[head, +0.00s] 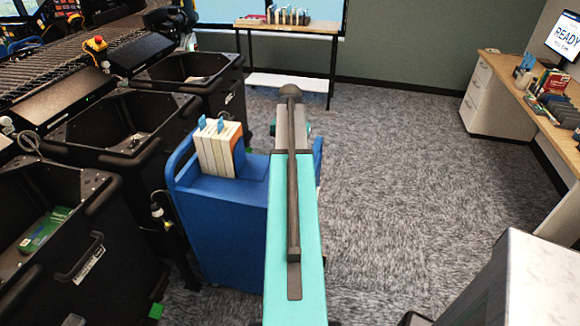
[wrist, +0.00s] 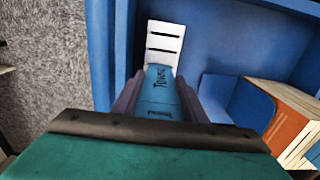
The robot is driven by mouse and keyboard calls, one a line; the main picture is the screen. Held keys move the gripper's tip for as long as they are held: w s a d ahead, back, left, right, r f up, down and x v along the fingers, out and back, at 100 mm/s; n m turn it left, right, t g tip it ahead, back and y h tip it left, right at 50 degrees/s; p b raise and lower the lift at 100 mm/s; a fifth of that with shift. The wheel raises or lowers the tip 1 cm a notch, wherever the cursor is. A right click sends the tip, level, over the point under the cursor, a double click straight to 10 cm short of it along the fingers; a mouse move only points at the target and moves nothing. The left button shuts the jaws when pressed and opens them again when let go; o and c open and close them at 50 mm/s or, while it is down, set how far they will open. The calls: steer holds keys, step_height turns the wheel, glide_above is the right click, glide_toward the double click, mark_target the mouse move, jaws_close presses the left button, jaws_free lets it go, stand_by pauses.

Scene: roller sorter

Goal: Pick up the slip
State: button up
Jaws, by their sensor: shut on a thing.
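In the wrist view my gripper (wrist: 157,92) is shut on a blue slip (wrist: 160,82) with dark lettering, held between its two dark fingers. A white piece with black bars (wrist: 165,42) shows just beyond the slip; I cannot tell whether it is part of it. The slip is over or within the blue cart (wrist: 225,45), whose walls surround this view. In the head view the cart (head: 232,203) stands beside my teal arm, which hides my gripper and the held slip.
Books (head: 218,150) with blue tabs stand on the cart; books (wrist: 292,120) show right of my gripper in the wrist view. Black bins (head: 105,128) line the left. A shelf table (head: 290,28) stands behind, a desk (head: 545,100) at right. Carpet between is clear.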

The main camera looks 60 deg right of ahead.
steer(key=shift+r+b, duration=0.55)
steer(key=shift+r, duration=2.35)
steer(key=w+a+n, duration=0.5)
steer(key=w+a, duration=0.6)
steer(key=a, duration=0.3)
steer(key=w+a+n, duration=0.5)
steer(key=w+a, duration=0.5)
steer(key=a, duration=0.3)
steer(key=w+a+n, duration=0.1)
steer(key=a+n, duration=0.2)
steer(key=a, duration=0.7)
steer(key=w+a+f+n, duration=0.1)
steer(key=w+a+n, duration=0.1)
steer(key=a, duration=0.9)
steer(key=w+a+n, duration=0.1)
steer(key=a+n, duration=0.4)
steer(key=a, duration=0.6)
steer(key=shift+w+f, duration=0.25)
steer(key=shift+w, duration=0.15)
steer(key=shift+d, duration=0.2)
